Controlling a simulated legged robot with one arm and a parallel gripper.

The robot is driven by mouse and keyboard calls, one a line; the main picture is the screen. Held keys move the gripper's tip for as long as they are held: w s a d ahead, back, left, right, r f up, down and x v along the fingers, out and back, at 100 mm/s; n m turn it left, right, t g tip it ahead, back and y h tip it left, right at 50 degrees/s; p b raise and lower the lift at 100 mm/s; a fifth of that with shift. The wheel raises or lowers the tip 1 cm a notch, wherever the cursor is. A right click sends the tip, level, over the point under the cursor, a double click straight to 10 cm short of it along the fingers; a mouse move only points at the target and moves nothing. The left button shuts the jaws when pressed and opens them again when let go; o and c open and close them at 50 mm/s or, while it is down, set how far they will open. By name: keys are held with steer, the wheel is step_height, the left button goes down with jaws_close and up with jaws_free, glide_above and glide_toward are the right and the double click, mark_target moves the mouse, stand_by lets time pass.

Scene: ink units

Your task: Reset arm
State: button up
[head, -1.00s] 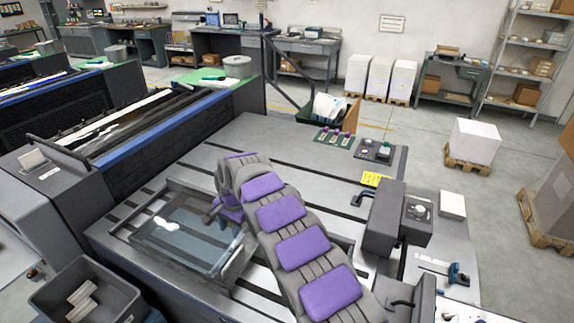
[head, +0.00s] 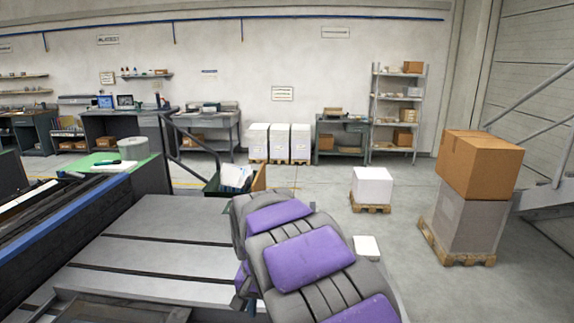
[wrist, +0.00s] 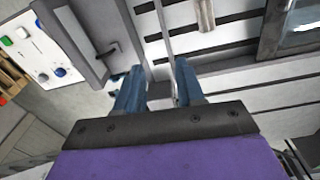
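My arm, grey with purple pads, rises from the lower right of the head view over the slotted grey machine bed. My gripper (wrist: 157,84) shows in the wrist view with two blue fingers set well apart. I see no object held between them; a grey part of the machine lies behind the gap. The fingers cannot be made out in the head view, where the arm hides them.
The machine bed (head: 145,255) fills the lower left. A dark green bin (head: 228,186) stands behind it. Pallets with a white stack (head: 372,186) and a cardboard box (head: 480,163) stand right. A white control panel (wrist: 45,45) is left in the wrist view.

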steer(key=s+d+r+g+b, duration=0.1)
steer(key=s+d, duration=1.4)
steer(key=s, duration=0.1)
steer(key=s+d+f+n, duration=0.1)
steer(key=s+d+f, duration=0.1)
steer(key=s, duration=0.6)
steer(key=s+d+f+g, duration=0.1)
steer(key=s+d+f, duration=0.1)
steer(key=s, duration=0.7)
steer(key=shift+s+d+n+b, duration=0.25)
steer(key=shift+n+b, duration=0.15)
steer(key=shift+b, duration=0.05)
steer(key=shift+a, duration=0.15)
